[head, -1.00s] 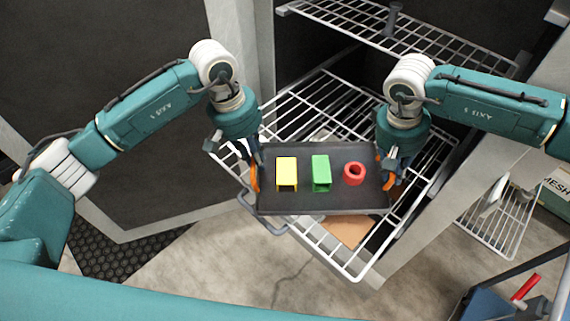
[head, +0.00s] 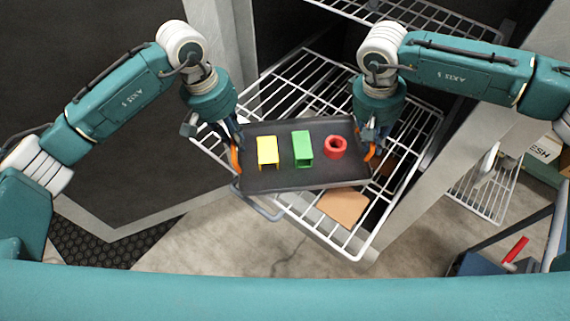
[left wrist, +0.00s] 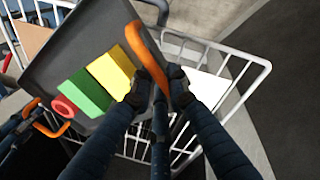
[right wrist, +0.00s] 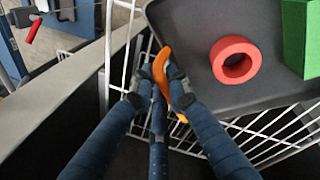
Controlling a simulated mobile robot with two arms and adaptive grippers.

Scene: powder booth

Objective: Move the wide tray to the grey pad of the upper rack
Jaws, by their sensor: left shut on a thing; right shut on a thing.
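The wide dark grey tray (head: 300,178) carries a yellow bracket-like block (head: 267,152), a green one (head: 302,147) and a red ring (head: 335,147). It appears held above a white wire rack (head: 352,235); the gap is hard to judge. My left gripper (head: 235,157) is shut on the orange handle at the tray's left end, seen close in the left wrist view (left wrist: 148,50). My right gripper (head: 368,152) is shut on the orange handle at the right end, also in the right wrist view (right wrist: 162,70). I cannot make out a grey pad.
Another wire rack (head: 440,25) is higher, at the top of the head view. A brown pad (head: 343,207) shows at the lower rack's front. A pale cabinet wall (head: 455,135) stands close on the right. A grey loop (head: 260,204) lies by the tray's front left corner.

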